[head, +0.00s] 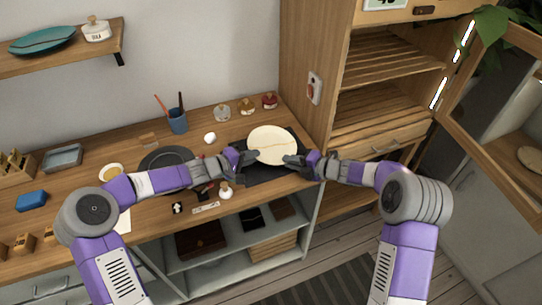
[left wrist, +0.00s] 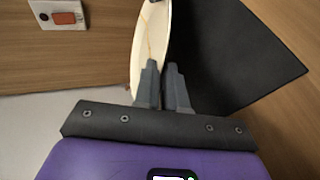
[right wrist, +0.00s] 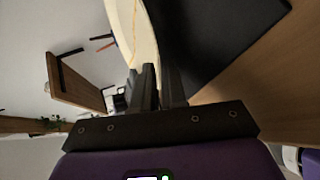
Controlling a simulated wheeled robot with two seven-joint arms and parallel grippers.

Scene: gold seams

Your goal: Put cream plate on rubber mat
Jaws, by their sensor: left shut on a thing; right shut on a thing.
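The cream plate (head: 272,144) has thin gold seams and is held level between my two grippers, over the black rubber mat (head: 262,174). My left gripper (head: 252,157) is shut on the plate's left rim. My right gripper (head: 296,161) is shut on its right rim. The plate (left wrist: 153,40) shows edge-on in the left wrist view, with the mat (left wrist: 230,50) beyond it. The right wrist view also shows the plate (right wrist: 133,30) and the mat (right wrist: 215,35). Whether the plate touches the mat is hard to tell.
A dark plate (head: 165,158) lies left of the mat. A blue cup (head: 178,121) with tools and several small jars (head: 247,106) stand at the back. A small white jar (head: 226,191) stands near the front edge. A wooden cabinet (head: 325,60) rises close on the right.

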